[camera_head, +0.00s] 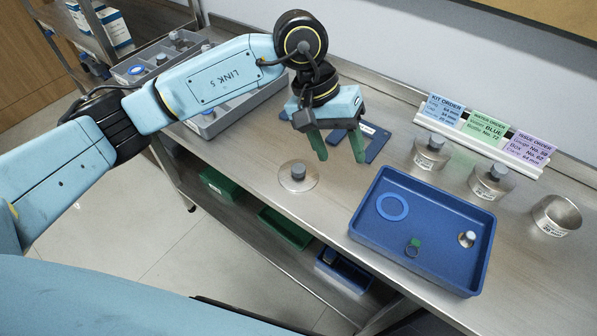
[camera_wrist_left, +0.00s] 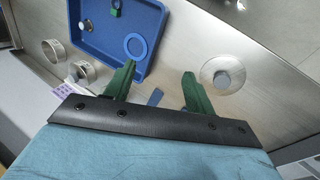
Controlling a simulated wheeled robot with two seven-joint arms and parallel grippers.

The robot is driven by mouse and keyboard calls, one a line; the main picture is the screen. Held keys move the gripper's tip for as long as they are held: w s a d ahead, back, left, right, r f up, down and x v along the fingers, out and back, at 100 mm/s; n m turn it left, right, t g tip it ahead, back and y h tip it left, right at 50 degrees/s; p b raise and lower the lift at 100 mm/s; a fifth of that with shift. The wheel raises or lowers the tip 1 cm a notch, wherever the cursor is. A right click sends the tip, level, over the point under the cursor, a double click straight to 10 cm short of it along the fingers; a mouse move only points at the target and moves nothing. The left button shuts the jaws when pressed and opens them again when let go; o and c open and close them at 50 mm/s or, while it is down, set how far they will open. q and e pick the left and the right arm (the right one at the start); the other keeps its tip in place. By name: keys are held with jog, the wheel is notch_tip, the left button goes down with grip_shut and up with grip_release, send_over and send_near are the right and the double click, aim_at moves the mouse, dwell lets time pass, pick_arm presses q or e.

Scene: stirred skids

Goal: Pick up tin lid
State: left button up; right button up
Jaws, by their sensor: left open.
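The tin lid (camera_head: 297,185) is a thin round metal disc with a grey knob (camera_head: 298,171) on top. It lies flat on the steel bench near its front edge, left of the blue tray. In the left wrist view the lid (camera_wrist_left: 208,72) shows to the right of the fingers. My left gripper (camera_head: 340,158) has green fingers, spread apart with nothing between them. It hangs above the bench, behind and to the right of the lid, and does not touch it. The fingers also show in the left wrist view (camera_wrist_left: 160,72). My right gripper is out of view.
A blue tray (camera_head: 369,247) holds a blue ring (camera_head: 392,207) and small parts. An open tin (camera_head: 556,216) stands at the right, beside two knob-topped tins (camera_head: 427,157) (camera_head: 489,183). Order cards (camera_head: 486,130) stand behind. A grey compartment bin (camera_head: 212,122) is at the left.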

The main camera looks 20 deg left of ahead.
aim_at(298, 169)
pick_arm(q)
jog(key=w+a+r+m+t+y, duration=0.1)
jog(key=w+a+y, duration=0.25)
jog(key=a, duration=0.45)
jog(key=shift+m+y, duration=0.3)
jog(key=shift+y, duration=0.25)
notch_tip(298, 169, down, 13)
jog(key=shift+w+a+f, duration=0.1)
jog(key=shift+a, duration=0.05)
jog(key=c, duration=1.2)
